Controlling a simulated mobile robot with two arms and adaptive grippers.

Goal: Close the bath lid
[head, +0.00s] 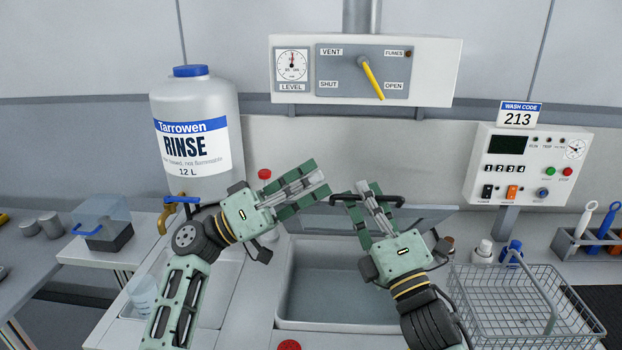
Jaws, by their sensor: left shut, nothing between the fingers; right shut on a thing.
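The bath (340,297) is a grey rectangular basin below my grippers, and its inside shows. The bath lid (432,214) is a grey panel at the back of the bath, raised, with a black bar handle (392,200) along its upper part. My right gripper (366,190) is shut on the lid handle, its fingers crossing the bar. My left gripper (318,188) is shut and empty, in front of the wall and left of the handle. My arms and grippers hide parts of the lid and the bath rim.
A large rinse bottle (195,125) stands back left. A vent panel (365,70) with a yellow lever is on the wall. A wire basket (525,305) stands right of the bath, with a wash control box (528,165) behind it. A red button (289,346) is at the front.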

